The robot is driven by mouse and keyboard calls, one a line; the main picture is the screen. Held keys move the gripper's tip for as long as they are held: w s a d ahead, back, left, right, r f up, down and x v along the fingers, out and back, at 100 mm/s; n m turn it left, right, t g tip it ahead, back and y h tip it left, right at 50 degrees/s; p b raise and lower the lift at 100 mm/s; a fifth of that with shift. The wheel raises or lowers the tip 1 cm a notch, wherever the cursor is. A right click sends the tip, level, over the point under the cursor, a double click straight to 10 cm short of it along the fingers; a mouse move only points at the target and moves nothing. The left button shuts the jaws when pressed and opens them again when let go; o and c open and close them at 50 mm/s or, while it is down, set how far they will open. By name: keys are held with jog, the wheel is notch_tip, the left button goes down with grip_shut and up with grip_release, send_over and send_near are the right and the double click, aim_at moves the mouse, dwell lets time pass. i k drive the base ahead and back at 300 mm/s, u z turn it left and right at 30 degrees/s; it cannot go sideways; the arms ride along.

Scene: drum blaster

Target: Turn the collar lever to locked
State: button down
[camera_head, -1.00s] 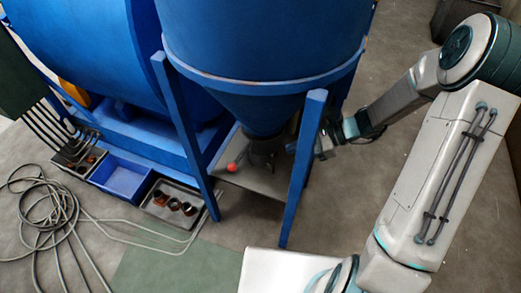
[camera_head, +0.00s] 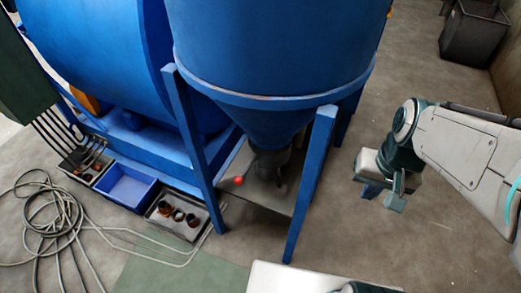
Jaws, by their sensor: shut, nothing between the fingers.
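The collar lever shows as a red knob (camera_head: 239,180) to the left of the dark collar (camera_head: 268,162) under the blue hopper cone (camera_head: 255,125). The lever's arm is small and dark, so I cannot read its exact setting. My gripper (camera_head: 382,200) is to the right of the hopper stand, outside its right front leg and apart from the lever. Its fingers point down and toward the front, and it holds nothing.
Blue stand legs (camera_head: 312,185) flank the collar, with a grey plate (camera_head: 262,193) below it. A blue bin (camera_head: 125,186) and a tray with round parts (camera_head: 176,216) sit at left near a coiled hose (camera_head: 50,225). A dark bin (camera_head: 473,35) stands at the back right.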

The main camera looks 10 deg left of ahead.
aim_at(269, 161)
jog(key=z, duration=0.15)
jog(key=k, duration=0.6)
jog(key=u, duration=1)
jog(key=i, duration=0.5)
jog(key=z, duration=0.05)
